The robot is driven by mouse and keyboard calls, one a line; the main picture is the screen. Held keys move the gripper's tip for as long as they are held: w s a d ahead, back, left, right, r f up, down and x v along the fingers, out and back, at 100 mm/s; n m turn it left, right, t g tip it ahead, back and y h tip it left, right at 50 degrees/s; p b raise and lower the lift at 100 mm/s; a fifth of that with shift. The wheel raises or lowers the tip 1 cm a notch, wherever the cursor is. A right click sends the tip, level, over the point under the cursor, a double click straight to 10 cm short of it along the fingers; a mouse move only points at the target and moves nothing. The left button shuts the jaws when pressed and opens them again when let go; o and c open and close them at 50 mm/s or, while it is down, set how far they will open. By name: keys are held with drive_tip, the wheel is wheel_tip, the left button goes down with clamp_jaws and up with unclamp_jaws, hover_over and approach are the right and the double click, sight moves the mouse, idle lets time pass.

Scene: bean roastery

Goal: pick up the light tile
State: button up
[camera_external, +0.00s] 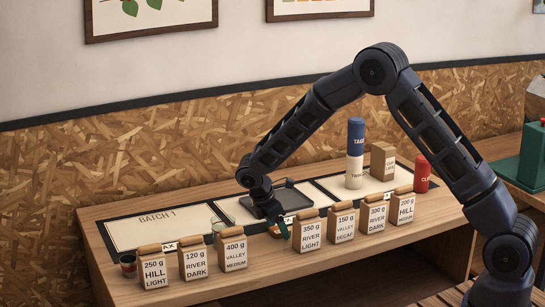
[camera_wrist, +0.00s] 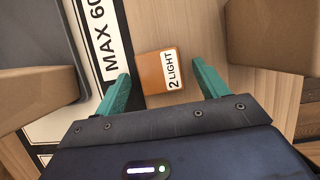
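The light tile (camera_wrist: 152,74) is a small orange block with a white "2 LIGHT" label. In the wrist view it lies on the wooden counter beside the MAX label strip. My gripper (camera_wrist: 161,76) is open, its two teal fingers on either side of the tile with gaps showing between. In the external view my gripper (camera_external: 281,229) is low over the counter's front, just left of the "350 g River Light" bag. The tile is mostly hidden there behind the fingers and bags. I cannot tell the fingers' exact height above the counter.
Several labelled bags, including River Light (camera_external: 311,232) and Valley Medium (camera_external: 235,257), line the front edge on both sides of my gripper. A dark tray (camera_external: 292,193) stands behind. A blue and cream cylinder (camera_external: 355,150) and red cylinder (camera_external: 421,175) stand right. The Batch 1 panel (camera_external: 150,232) is mostly clear.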

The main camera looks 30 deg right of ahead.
drive_tip(key=c, duration=1.1)
drive_tip(key=shift+o, duration=0.2)
